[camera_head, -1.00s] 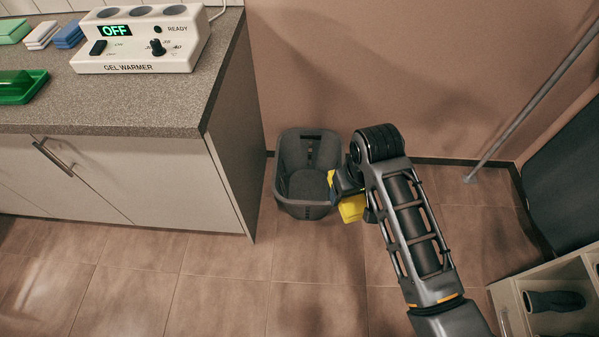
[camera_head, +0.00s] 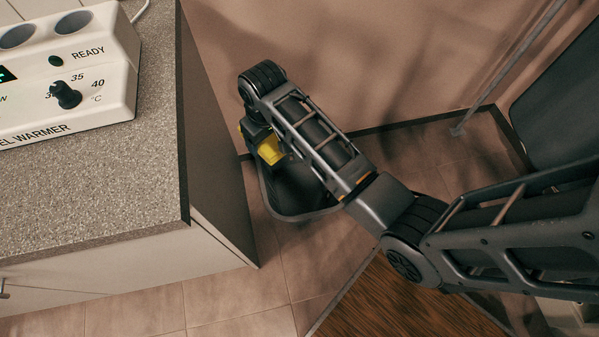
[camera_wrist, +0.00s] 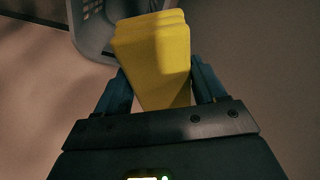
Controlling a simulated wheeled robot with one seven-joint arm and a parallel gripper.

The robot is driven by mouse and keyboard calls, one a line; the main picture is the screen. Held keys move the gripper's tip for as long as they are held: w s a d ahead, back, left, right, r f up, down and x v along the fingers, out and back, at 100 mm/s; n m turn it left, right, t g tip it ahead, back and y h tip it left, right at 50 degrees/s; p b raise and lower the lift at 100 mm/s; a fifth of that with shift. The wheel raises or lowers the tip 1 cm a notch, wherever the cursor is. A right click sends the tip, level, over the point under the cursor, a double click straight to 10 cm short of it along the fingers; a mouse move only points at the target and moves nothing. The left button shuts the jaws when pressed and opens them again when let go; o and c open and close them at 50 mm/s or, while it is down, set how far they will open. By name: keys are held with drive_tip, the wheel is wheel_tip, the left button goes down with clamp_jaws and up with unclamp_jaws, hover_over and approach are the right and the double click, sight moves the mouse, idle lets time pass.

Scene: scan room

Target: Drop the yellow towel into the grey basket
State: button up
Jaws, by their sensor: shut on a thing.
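The yellow towel (camera_head: 270,149) is folded and held by my gripper (camera_head: 256,137). In the wrist view my gripper (camera_wrist: 155,92) has its two fingers on either side of the towel (camera_wrist: 153,55). The grey basket (camera_head: 290,194) stands on the floor beside the counter's end, largely hidden under my arm in the head view. The towel appears above the basket's far-left part there; its height above the rim is hard to tell. In the wrist view part of the basket (camera_wrist: 92,28) shows at the top, behind and left of the towel.
The counter (camera_head: 110,190) with the gel warmer (camera_head: 70,80) stands close left of the basket. The wall (camera_head: 340,60) is behind it. A metal pole (camera_head: 500,75) and a dark padded panel (camera_head: 560,100) are at the right. Tiled floor (camera_head: 240,315) is clear in front.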

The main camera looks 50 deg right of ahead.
drive_tip(key=d+f+m+b, duration=0.1)
drive_tip(key=d+f+b, duration=0.5)
drive_tip(key=f+b, duration=0.3)
drive_tip(key=w+d+f+m+b, duration=0.1)
drive_tip(key=d+f+b, duration=0.5)
drive_tip(key=f+b, duration=0.4)
drive_tip(key=d+f+m+b, duration=0.1)
drive_tip(key=d+f+b, duration=0.5)
drive_tip(key=f, duration=1.3)
drive_tip(key=b, duration=0.4)
drive_tip(key=shift+w, duration=0.4)
drive_tip(key=o, duration=1.1)
drive_tip(key=shift+r, duration=0.1)
wheel_tip(320, 180, up, 8)
drive_tip(key=s+p, duration=0.1)
drive_tip(key=p, duration=0.2)
drive_tip(key=shift+a+f, duration=0.25)
